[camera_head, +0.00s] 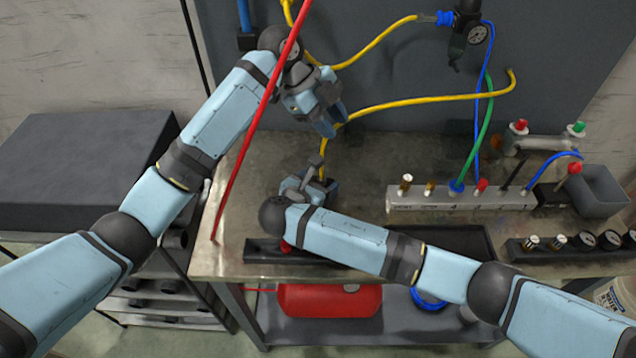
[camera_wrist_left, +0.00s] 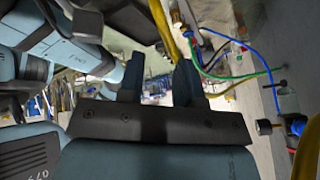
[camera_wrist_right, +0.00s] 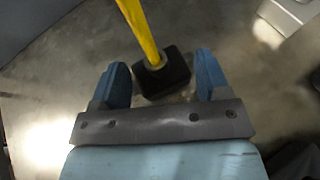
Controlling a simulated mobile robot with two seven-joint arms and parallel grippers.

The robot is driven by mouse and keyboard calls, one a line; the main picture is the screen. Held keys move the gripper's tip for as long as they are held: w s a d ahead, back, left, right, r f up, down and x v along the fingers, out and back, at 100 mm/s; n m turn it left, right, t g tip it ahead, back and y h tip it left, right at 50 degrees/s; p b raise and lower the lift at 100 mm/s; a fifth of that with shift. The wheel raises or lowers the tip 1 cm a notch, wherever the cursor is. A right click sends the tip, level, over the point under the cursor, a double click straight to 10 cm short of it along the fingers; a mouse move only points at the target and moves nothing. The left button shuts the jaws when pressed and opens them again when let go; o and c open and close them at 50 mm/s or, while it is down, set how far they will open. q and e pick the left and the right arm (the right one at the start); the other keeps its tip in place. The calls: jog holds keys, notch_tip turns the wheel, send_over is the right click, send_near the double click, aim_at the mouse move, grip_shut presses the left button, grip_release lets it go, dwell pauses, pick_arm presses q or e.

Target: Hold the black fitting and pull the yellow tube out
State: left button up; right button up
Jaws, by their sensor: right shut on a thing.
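The yellow tube (camera_head: 430,98) runs from the back panel across to the left, bends down past my left gripper and ends at my right gripper. In the right wrist view the tube (camera_wrist_right: 140,30) enters the top of the black fitting (camera_wrist_right: 163,78). My right gripper (camera_head: 320,184) has its fingers on both sides of the fitting and is shut on it, low over the bench; the head view hides the fitting. My left gripper (camera_head: 333,122) is higher, with its fingers apart. In the left wrist view the tube (camera_wrist_left: 163,25) passes by one fingertip, not clearly between the fingers.
A red slanted rod (camera_head: 250,125) crosses in front of my left arm. A manifold (camera_head: 455,197) with blue and green hoses stands on the bench (camera_head: 370,160) at right. A grey bin (camera_head: 598,190) and a gauge block (camera_head: 575,245) are farther right. A red tank (camera_head: 330,300) lies below.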

aim_at(321, 154)
pick_arm(q)
jog(key=m+y, duration=0.2)
jog(key=a+f+m+y, duration=0.1)
jog(key=m+y, duration=0.1)
jog(key=w+f+m+t+y, duration=0.1)
jog(key=y, duration=0.1)
jog(key=shift+w+a+m, duration=0.1)
jog(key=shift+a+m, duration=0.25)
jog(key=shift+m, duration=0.05)
jog(key=shift+a+f, duration=0.1)
jog(key=shift+f, duration=4.45)
grip_shut()
